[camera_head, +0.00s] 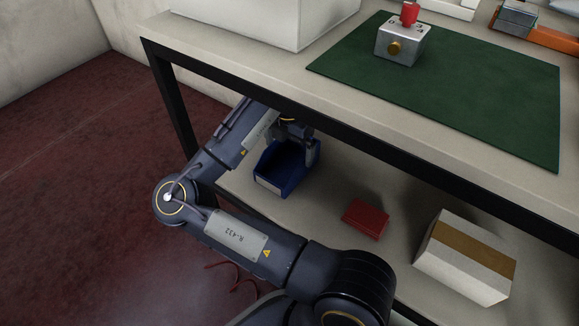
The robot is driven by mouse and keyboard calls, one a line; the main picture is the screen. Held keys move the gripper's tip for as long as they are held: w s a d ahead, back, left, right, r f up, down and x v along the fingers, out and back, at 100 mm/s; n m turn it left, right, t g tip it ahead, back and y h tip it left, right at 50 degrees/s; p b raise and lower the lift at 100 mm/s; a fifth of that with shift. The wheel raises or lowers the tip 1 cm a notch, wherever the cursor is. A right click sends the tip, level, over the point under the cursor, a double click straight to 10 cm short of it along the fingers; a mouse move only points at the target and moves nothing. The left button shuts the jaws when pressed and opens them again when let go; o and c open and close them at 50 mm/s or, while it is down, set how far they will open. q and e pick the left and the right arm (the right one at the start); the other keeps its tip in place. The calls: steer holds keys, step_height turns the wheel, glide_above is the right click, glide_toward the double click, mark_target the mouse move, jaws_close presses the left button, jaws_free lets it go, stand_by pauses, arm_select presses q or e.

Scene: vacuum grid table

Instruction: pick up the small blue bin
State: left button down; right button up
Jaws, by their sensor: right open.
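The small blue bin (293,183) sits on the lower shelf, under the table top, with a pale label on its front wall. My right arm reaches in under the table edge. My right gripper (297,147) is open at the bin's upper rear. One finger shows at the bin's right rear edge; the other is hard to make out. I cannot tell whether the fingers touch the bin. My left gripper is not in view.
On the lower shelf (335,190) are a red box (366,219) and a white carton with a brown band (467,257), right of the bin. The black table edge (345,137) hangs over the gripper. A green mat (490,95) with a metal block (402,47) lies on top.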

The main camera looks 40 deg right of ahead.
mark_target(289, 167)
step_height(289, 167, down, 5)
steer(key=b, duration=0.3)
steer(key=shift+r, duration=0.1)
steer(key=c, duration=0.7)
steer(key=shift+c, duration=0.2)
